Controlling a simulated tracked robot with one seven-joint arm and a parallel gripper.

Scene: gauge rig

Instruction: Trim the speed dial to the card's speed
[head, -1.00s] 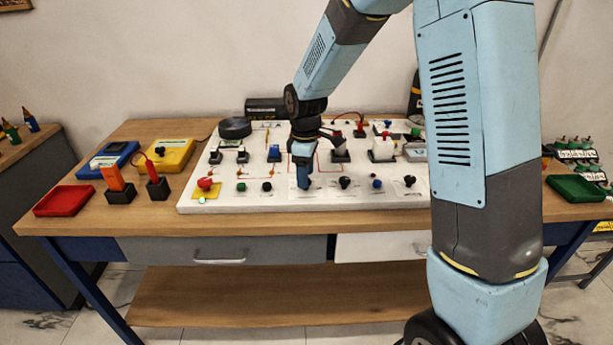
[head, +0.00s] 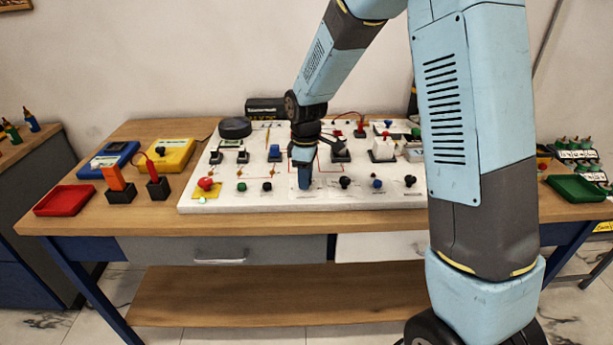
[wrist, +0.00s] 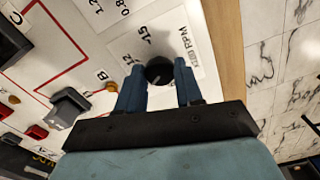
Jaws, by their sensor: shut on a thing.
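The speed dial (wrist: 159,71) is a small round black knob on the white panel (wrist: 110,45), seen in the wrist view. Printed numbers, among them 15 and 12, and the letters RPM stand around it. My gripper (wrist: 159,82) has its two blue fingers on either side of the knob, shut on it. In the head view my gripper (head: 305,178) points down at the front middle of the panel and hides the dial. The knob's pointer mark is too dim to read. I cannot make out a card with a speed.
Other knobs stand in the front row, such as a black one (head: 345,182) and a blue one (head: 377,183) to the right. A red button (head: 205,183) is at the left. A red tray (head: 64,200) and a green tray (head: 577,187) lie at the table's ends.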

